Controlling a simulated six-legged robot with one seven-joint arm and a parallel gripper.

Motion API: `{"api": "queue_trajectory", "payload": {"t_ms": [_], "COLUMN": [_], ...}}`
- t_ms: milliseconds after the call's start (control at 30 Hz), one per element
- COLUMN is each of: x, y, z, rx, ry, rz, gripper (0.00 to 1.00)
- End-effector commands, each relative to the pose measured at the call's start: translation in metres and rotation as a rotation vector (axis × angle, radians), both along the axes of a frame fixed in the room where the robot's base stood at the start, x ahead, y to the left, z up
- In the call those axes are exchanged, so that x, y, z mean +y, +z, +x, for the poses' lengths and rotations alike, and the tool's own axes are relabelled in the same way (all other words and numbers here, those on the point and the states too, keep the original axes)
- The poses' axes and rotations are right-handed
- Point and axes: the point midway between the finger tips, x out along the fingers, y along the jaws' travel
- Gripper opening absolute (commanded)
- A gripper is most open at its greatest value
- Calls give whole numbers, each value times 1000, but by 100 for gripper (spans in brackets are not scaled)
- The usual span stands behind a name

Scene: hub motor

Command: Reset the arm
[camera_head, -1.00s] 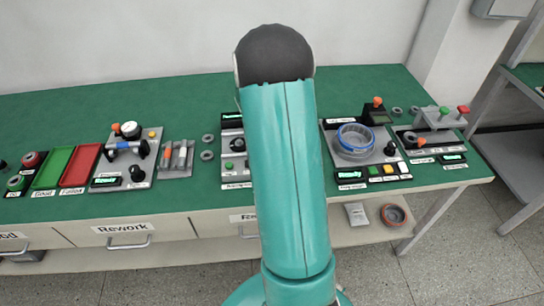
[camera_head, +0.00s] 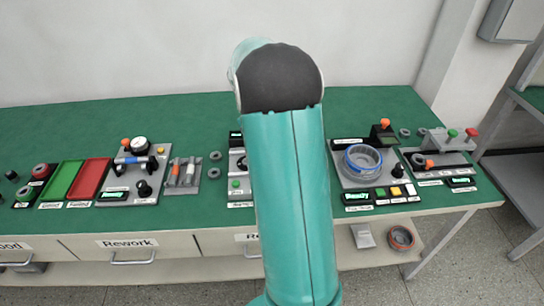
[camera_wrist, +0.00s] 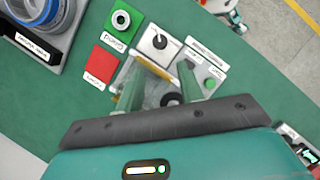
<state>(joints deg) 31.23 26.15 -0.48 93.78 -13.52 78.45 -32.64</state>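My arm (camera_head: 292,200) rises through the middle of the head view, teal with a dark rounded joint at the top. It hides part of the bench behind it. My gripper is not visible in the head view. In the wrist view my gripper (camera_wrist: 160,82) shows two greenish fingers set apart, reaching over the green bench top. A pale, see-through patch shows between the fingers, and I cannot tell what it is. No held object is clear.
The green bench (camera_head: 70,120) carries a blue ring fixture (camera_head: 362,160), a green tray (camera_head: 62,180) and a red tray (camera_head: 89,180). In the wrist view a red square (camera_wrist: 100,67) and a green square (camera_wrist: 122,20) lie near the fingers. A wall stands behind.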

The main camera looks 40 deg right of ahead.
Motion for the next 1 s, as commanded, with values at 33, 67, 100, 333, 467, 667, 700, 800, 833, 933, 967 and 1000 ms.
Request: {"api": "queue_trajectory", "payload": {"t_ms": [33,67,100,333,467,667,700,800,833,933,967,1000], "x": [0,0,0,0,0,0,0,0,0,0,0,0], "y": [5,7,9,11,11,11,11,11,11,11,11,10], "z": [2,3,3,4,4,4,4,4,4,3,2,2], "rx": [-2,-1,0,0,0,1,1,1,1,1,1,1], "ry": [0,0,0,0,0,0,0,0,0,0,0,0], "rz": [-1,-1,0,0,0,0,0,0,0,0,0,0], "gripper": [37,37,37,37,37,37,37,37,37,37,37,37]}}
